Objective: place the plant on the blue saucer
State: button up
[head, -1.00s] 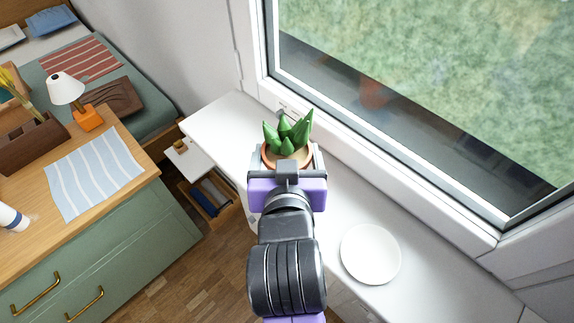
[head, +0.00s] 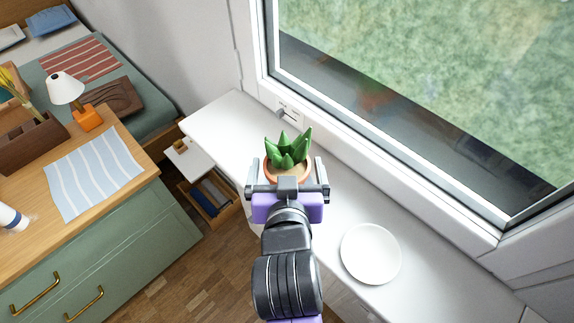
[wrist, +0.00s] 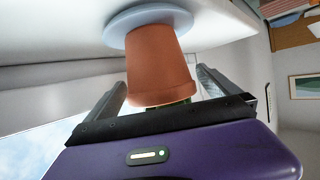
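The plant, green spiky leaves in a terracotta pot (head: 288,152), stands upright on the windowsill in the head view. In the wrist view, which looks upside down, its pot (wrist: 158,65) has its base on a pale blue saucer (wrist: 118,24) and appears to touch it. The saucer is hidden in the head view. My gripper (head: 287,167) is open, its two fingers on either side of the pot. The wrist view shows gaps between the pot and both fingers (wrist: 161,80).
A white plate (head: 371,254) lies on the sill (head: 225,118) to the right. The window frame (head: 380,178) runs along the back. An open drawer (head: 212,200) and a wooden-topped dresser (head: 130,160) are at left.

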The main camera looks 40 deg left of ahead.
aim_at(372, 306)
jog(key=shift+r, duration=0.15)
jog(key=v, duration=1.2)
jog(key=shift+b, duration=0.3)
